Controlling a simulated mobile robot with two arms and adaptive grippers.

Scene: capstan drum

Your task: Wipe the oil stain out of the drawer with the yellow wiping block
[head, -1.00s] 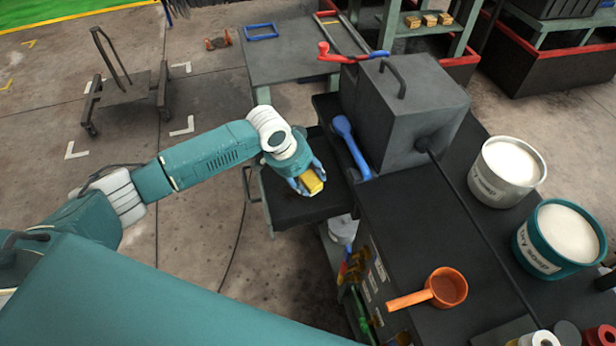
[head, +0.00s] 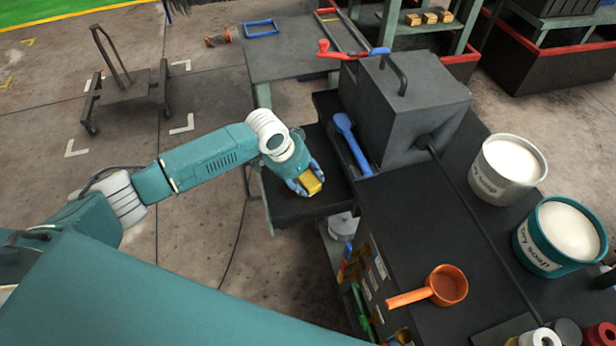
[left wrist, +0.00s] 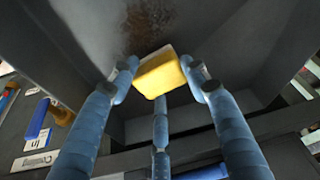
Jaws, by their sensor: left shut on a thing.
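The yellow wiping block (head: 312,183) is held in the fingertips of my left gripper (head: 306,180), over the open drawer (head: 282,209). In the left wrist view, the blue fingers of the gripper (left wrist: 160,82) close around the yellow block (left wrist: 158,74). Beyond the block, a brown oil stain (left wrist: 148,22) shows on the dark drawer floor, running toward the top edge of that view. Whether the block touches the drawer floor is hard to tell. In the head view the stain cannot be made out. My right gripper is not in view.
The dark workbench (head: 400,225) with a grey box (head: 405,110) is right of the drawer. A blue brush-like tool (head: 350,142) lies beside the box. An orange pan (head: 445,287) and two white-filled buckets (head: 507,170) stand on the bench.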

